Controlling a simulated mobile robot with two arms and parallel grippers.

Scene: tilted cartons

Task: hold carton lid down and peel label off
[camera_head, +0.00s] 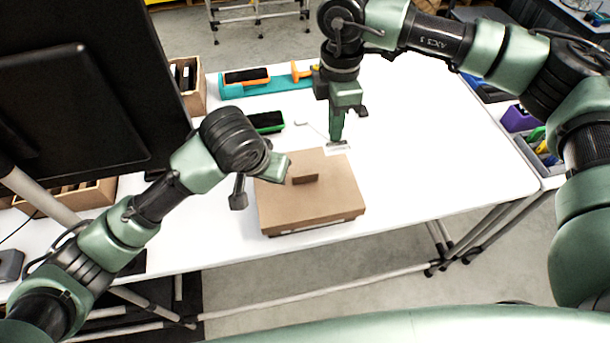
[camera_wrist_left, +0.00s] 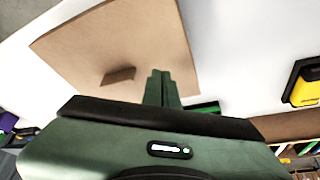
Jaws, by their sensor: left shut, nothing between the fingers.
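A brown cardboard carton (camera_head: 335,200) lies flat on the white table, with a small upright tab (camera_head: 305,179) on its lid. The lid (camera_wrist_left: 85,65) and tab (camera_wrist_left: 118,76) also show in the left wrist view. My left gripper (camera_head: 283,167) is over the lid's left rear part, its fingers (camera_wrist_left: 160,88) together and empty; I cannot tell if they touch the lid. My right gripper (camera_head: 336,137) points straight down just behind the carton's far edge. A small pale piece, perhaps the label (camera_head: 338,150), lies at its tips. Whether the fingers grip it is unclear.
A teal and orange holder (camera_head: 265,84) and a dark green-edged device (camera_head: 266,122) lie behind the carton. A black monitor (camera_head: 85,80) stands at the left. Bins with a purple box (camera_head: 518,119) are at the right. The table right of the carton (camera_head: 430,170) is clear.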

